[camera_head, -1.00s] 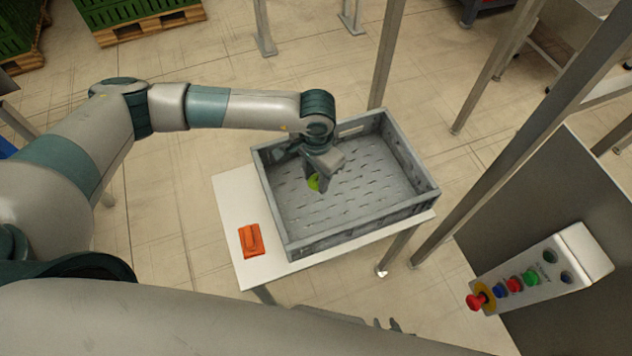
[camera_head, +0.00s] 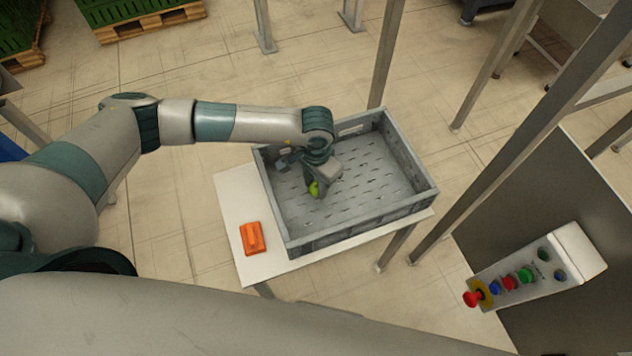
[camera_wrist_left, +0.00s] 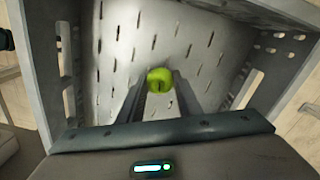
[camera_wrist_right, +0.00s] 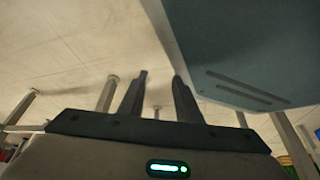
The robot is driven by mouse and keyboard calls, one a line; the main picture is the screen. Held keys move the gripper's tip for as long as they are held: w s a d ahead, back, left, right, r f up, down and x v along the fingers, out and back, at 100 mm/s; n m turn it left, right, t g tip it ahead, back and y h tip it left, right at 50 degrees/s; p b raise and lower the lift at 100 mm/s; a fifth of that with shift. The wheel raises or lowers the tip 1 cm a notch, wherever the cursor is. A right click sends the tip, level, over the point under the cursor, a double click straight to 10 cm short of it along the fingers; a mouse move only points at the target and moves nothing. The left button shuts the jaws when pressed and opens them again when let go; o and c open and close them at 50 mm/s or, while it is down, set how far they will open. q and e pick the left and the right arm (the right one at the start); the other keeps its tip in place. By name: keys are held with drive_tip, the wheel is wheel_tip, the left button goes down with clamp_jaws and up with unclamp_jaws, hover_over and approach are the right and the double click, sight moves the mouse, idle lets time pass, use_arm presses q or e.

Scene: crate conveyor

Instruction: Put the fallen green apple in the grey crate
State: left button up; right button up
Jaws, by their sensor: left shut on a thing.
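The green apple (camera_head: 314,188) is between the fingertips of my left gripper (camera_head: 318,190), which is shut on it. In the left wrist view the apple (camera_wrist_left: 160,80) sits between the two dark fingers, with the slotted crate floor behind it. The grey crate (camera_head: 408,160) stands on a white table, and it is empty apart from my gripper and the apple. The gripper is over the crate's left-middle part, within its walls as seen from the head. The exact height above the floor is hard to tell. My right gripper (camera_wrist_right: 158,88) shows only in its own wrist view, its fingers apart and nothing between them.
An orange object (camera_head: 252,238) lies on the white table (camera_head: 232,205) left of the crate. A control box (camera_head: 540,272) with coloured buttons stands at the right. Metal posts (camera_head: 385,55) rise behind and right of the crate. Green crates on pallets are at the back left.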

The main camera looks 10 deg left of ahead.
sight(316, 185)
use_arm(q)
drive_tip(key=shift+f, duration=0.1)
drive_tip(key=o, duration=1)
use_arm(e)
drive_tip(key=shift+w+a+r+t, duration=0.15)
drive_tip(key=shift+w+a, duration=0.05)
drive_tip(key=shift+w, duration=0.35)
drive_tip(key=shift+w+a+r+t, duration=0.15)
drive_tip(key=shift+w, duration=0.35)
drive_tip(key=shift+s, duration=0.25)
use_arm(q)
drive_tip(key=shift+w+r+b, duration=0.1)
drive_tip(key=shift+r+b, duration=0.25)
drive_tip(key=shift+r, duration=0.55)
wheel_tip(316, 185, up, 3)
drive_tip(key=shift+f+b, duration=0.1)
drive_tip(key=shift+b, duration=0.35)
drive_tip(key=shift+r+b, duration=0.9)
drive_tip(key=shift+r, duration=2.9)
use_arm(e)
drive_tip(key=w+a+r+t, duration=0.2)
drive_tip(key=w+a+r, duration=0.1)
drive_tip(key=w, duration=0.5)
drive_tip(key=shift+y, duration=0.4)
